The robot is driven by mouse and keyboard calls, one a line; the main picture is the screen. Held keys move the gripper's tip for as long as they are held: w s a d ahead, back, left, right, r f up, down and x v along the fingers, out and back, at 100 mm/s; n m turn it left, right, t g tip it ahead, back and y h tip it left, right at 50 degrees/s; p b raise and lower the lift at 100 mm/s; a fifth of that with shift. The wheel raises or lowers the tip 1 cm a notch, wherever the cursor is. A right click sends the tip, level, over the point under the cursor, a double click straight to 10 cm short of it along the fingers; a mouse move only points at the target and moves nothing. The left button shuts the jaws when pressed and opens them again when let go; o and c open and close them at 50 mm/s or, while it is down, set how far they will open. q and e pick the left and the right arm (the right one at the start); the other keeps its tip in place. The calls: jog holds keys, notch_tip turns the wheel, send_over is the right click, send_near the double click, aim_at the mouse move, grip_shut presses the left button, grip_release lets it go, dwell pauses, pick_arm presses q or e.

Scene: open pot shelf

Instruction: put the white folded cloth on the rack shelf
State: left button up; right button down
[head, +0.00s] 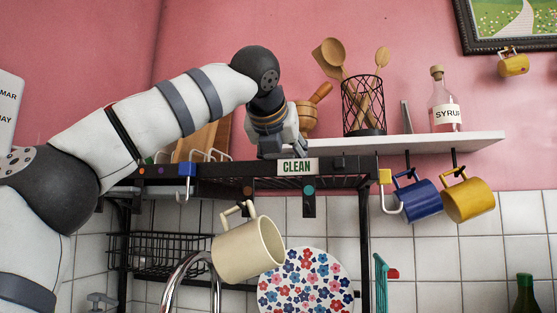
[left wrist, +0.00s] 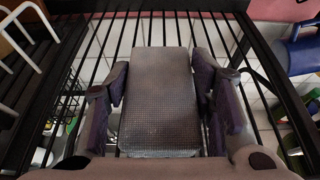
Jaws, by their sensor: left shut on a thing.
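The folded cloth (left wrist: 158,105) looks grey and textured in the left wrist view, lying between the two fingers of my left gripper (left wrist: 161,80). The gripper is shut on it. The dark bars of the rack shelf (left wrist: 88,42) run beneath the cloth; I cannot tell whether it touches them. In the head view my left gripper (head: 280,140) points down just over the front part of the rack shelf (head: 225,168), behind the CLEAN label. I cannot make out the cloth there. My right gripper is not in view.
A white wall shelf (head: 430,146) behind holds a wire utensil holder (head: 364,105), a wooden mortar (head: 308,118) and a syrup bottle (head: 445,107). A cream mug (head: 248,247), a blue mug (head: 417,202) and a yellow mug (head: 469,200) hang below. A wooden board (head: 203,143) stands left of the gripper.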

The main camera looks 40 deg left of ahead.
pick_arm(q)
jog(key=shift+w+f, duration=0.3)
jog(key=shift+w, duration=0.15)
jog(key=o, duration=1.1)
jog(key=shift+s, duration=0.15)
jog(key=shift+o, duration=0.2)
jog(key=shift+r, duration=0.2)
jog(key=v, duration=1.2)
jog(key=shift+f, duration=0.1)
